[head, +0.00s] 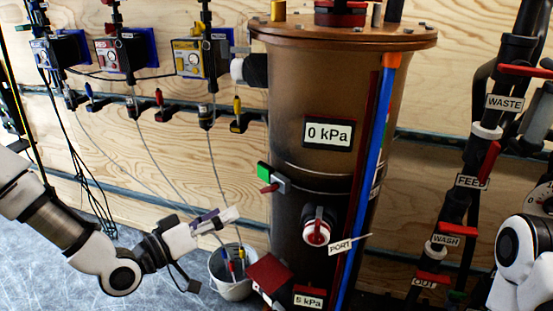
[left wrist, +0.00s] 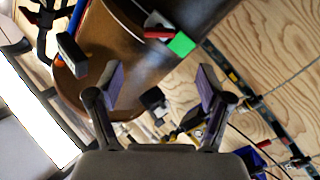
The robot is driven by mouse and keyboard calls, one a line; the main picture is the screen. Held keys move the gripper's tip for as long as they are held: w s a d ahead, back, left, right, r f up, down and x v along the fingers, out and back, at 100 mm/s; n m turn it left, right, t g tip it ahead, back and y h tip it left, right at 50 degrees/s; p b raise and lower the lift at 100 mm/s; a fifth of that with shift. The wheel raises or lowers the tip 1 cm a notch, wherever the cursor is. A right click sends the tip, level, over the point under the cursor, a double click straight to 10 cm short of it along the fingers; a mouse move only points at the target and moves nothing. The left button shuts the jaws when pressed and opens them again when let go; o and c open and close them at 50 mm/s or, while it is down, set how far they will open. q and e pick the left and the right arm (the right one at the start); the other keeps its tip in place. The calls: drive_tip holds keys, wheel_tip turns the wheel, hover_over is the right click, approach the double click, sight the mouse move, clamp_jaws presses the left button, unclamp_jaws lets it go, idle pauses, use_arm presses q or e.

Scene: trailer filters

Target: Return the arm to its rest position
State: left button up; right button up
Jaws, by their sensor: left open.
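My left gripper (head: 217,219) is at the end of the left arm, which reaches in from the left in the head view. It is above and slightly left of a white bucket, in front of the plywood wall and left of the brown tank (head: 292,90). In the left wrist view my left gripper (left wrist: 160,86) has its two fingers wide apart with nothing held between them. The tank (left wrist: 140,60) shows beyond the fingers there. Part of my right arm shows at the right edge of the head view, but its gripper is out of sight.
The bucket (head: 231,291) holds the ends of thin tubes hanging from the wall pumps (head: 201,58). A green-ended valve handle (head: 264,172) sticks out from the tank's left side. Black pipes with red valve handles (head: 490,162) stand at right. Grey floor is open at lower left.

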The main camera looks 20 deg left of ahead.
use_arm(q)
drive_tip(key=s+d+f+m+g+y, duration=0.1)
drive_tip(key=s+d+f+g, duration=0.25)
drive_tip(key=f, duration=0.75)
drive_tip(key=s+d+f+g+y, duration=0.15)
drive_tip(key=s+f+g, duration=0.25)
drive_tip(key=f, duration=0.6)
drive_tip(key=s+a+f+g+y, duration=0.3)
drive_tip(key=s+f+g+y, duration=0.25)
drive_tip(key=s+f, duration=0.85)
wheel_tip(320, 180, up, 15)
drive_tip(key=s+a+g+y+p, duration=0.1)
drive_tip(key=s+a+g+p, duration=0.1)
drive_tip(key=p, duration=1.3)
drive_tip(key=shift+s+a+r+y+p, duration=0.2)
drive_tip(key=shift+s+a+y+p, duration=0.1)
drive_tip(key=shift+s+p, duration=0.1)
